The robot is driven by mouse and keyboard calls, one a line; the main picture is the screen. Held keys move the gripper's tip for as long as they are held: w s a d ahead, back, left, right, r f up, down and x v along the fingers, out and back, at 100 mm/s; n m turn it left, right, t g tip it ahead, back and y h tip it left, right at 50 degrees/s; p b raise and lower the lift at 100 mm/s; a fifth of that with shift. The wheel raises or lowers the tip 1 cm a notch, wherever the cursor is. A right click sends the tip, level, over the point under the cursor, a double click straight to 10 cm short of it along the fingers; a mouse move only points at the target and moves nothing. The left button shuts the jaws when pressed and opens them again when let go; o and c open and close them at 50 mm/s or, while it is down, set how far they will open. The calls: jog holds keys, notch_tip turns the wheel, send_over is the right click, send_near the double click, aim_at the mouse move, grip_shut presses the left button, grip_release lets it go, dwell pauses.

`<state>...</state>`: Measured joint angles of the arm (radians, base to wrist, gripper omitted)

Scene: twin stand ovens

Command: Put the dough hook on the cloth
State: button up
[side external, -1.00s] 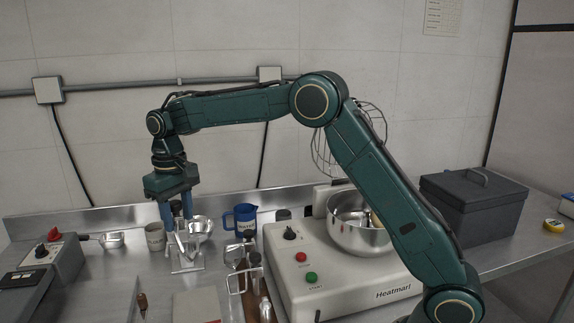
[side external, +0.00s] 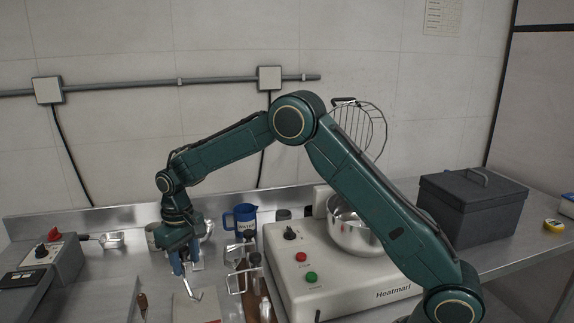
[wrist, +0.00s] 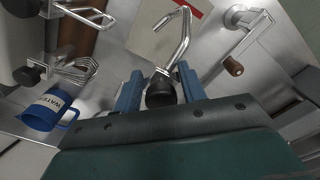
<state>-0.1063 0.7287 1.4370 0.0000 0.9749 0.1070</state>
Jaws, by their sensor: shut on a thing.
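The dough hook (side external: 190,287) is a bent shiny metal rod. My gripper (side external: 183,266) is shut on its dark upper end, and the hook hangs below the fingers. In the wrist view the hook (wrist: 182,38) extends away from between the blue fingers of my gripper (wrist: 160,88). The cloth (side external: 195,308) is a flat beige piece with some red, lying on the steel table. In the wrist view the hook overlaps the cloth (wrist: 150,42). In the side view the hook's tip shows at the cloth's far edge; I cannot tell the height between them.
To the right are a brown board with wire and metal tools (side external: 248,270) and the white mixer (side external: 330,270) with its steel bowl. A blue mug (side external: 240,218) stands behind. A grey control box (side external: 50,260) is farther left.

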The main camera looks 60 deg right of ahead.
aim_at(188, 271)
jog(key=shift+f, duration=2)
jog(key=shift+f, duration=0.15)
jog(key=o, duration=1.1)
notch_tip(188, 271, up, 11)
jog(key=shift+r, duration=0.65)
